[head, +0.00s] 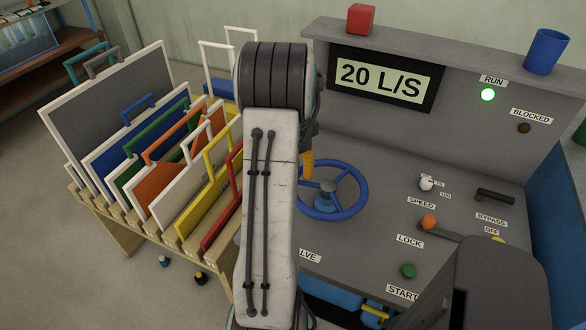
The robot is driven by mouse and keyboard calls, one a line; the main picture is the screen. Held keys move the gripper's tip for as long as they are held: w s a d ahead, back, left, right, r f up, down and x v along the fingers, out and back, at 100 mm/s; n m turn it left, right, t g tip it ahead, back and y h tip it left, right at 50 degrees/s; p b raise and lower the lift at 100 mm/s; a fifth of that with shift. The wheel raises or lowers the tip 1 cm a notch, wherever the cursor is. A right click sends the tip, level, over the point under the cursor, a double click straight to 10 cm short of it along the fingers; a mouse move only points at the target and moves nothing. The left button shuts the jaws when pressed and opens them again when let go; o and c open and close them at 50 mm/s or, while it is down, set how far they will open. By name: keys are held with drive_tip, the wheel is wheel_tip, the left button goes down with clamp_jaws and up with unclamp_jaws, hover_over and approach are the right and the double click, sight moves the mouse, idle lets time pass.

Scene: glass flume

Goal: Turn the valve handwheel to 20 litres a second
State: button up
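The blue valve handwheel (363,188) lies on the sloping grey console top, right of my arm. My arm stands in front and covers a little of the left side. The display (385,81) on the upright panel reads 20 L/S. My gripper (307,165) is mostly hidden behind my arm. Only a yellow-orange part shows, close to the upper left of the wheel rim. I cannot tell whether it touches the wheel, or whether the fingers are open or shut.
SPEED knob (427,184), BYPASS lever (495,196), orange LOCK knob (429,222) and green START button (408,271) are right of the wheel. A rack of coloured panels (150,250) stands left.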

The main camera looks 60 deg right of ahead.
wheel_tip(320, 180, up, 12)
idle(0.8)
idle(0.8)
